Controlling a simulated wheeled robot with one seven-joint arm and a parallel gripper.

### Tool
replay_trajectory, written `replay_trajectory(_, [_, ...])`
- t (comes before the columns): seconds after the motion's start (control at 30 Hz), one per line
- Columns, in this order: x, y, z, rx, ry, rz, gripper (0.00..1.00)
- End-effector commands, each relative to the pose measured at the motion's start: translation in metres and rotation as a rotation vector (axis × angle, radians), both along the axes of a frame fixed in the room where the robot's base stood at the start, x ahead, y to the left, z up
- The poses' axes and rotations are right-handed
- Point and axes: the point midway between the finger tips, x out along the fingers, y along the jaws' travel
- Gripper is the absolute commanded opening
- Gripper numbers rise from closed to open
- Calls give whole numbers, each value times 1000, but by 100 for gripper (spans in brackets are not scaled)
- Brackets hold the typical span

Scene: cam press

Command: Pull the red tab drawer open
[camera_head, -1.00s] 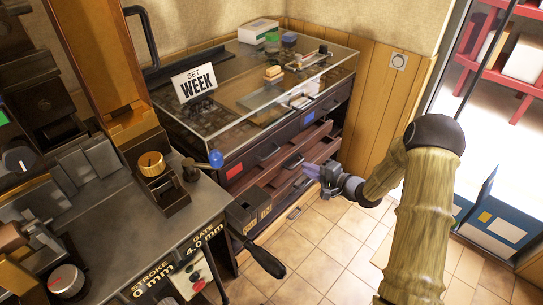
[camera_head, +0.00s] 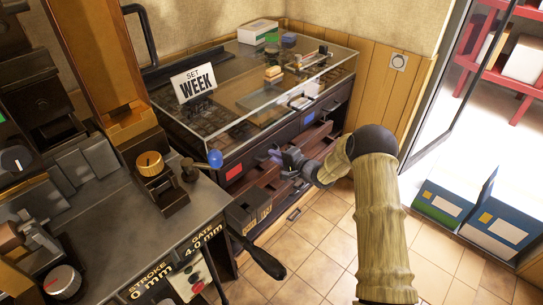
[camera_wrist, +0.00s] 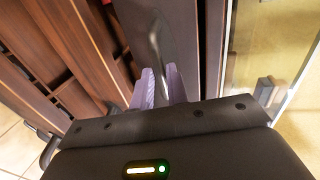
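The drawer with the red tab (camera_head: 234,171) is in the top row of the dark cabinet, at its left end, and looks shut.
A blue-tab drawer (camera_head: 308,118) is to the right. Wooden drawers (camera_head: 318,135) below stand partly open, close under my gripper. The glass top (camera_head: 235,95) lies above. A black-handled lever (camera_head: 266,262) and the press table (camera_head: 95,235) are at the left. Tiled floor is free in front.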

Motion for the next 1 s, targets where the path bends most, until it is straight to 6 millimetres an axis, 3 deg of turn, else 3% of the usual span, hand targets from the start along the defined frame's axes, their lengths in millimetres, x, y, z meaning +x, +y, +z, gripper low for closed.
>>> replay_trajectory(0.2, [12, 15, -5, -1, -1, -1, 16])
replay_trajectory(0.47, [13, 16, -5, -1, 0, -1, 16])
replay_trajectory(0.57, [13, 16, -5, -1, 0, -1, 0])
replay_trajectory(1.0, [10, 10, -4, 0, 1, -1, 0])
